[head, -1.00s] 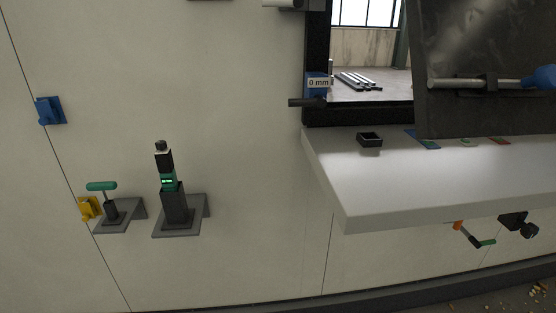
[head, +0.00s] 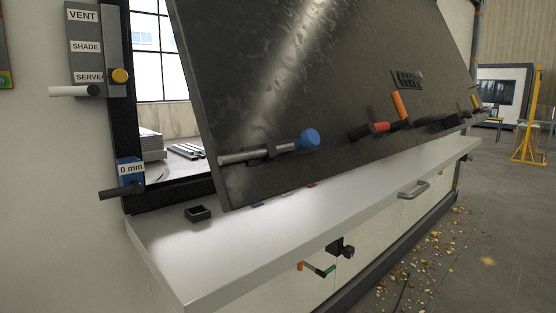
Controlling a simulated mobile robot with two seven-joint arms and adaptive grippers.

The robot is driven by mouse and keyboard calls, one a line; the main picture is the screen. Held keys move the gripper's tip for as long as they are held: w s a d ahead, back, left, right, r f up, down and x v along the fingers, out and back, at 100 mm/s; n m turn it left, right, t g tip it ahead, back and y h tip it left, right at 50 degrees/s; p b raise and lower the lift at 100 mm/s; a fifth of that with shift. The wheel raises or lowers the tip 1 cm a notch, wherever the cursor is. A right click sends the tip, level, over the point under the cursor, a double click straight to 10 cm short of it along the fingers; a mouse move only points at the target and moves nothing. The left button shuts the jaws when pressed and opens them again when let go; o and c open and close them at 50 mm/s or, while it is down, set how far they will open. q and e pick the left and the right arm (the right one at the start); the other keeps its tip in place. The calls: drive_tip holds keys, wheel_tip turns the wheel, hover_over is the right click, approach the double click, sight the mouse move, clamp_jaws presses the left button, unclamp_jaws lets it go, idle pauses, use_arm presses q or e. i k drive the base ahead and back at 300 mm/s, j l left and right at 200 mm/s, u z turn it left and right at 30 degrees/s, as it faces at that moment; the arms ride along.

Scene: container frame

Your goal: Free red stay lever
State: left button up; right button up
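A short red lever or grip (head: 380,127) sits on the lower part of the tilted black hatch panel (head: 290,75) in the head view. Further left on the same panel is a metal rod (head: 245,155) with a blue knob (head: 309,139). Neither of my grippers shows in the view.
A white counter (head: 185,265) juts out below the panel, with a small black tray (head: 198,213) on it. Debris lies on the floor at right.

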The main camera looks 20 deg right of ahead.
sight(364, 130)
drive_tip(key=z, duration=1.4)
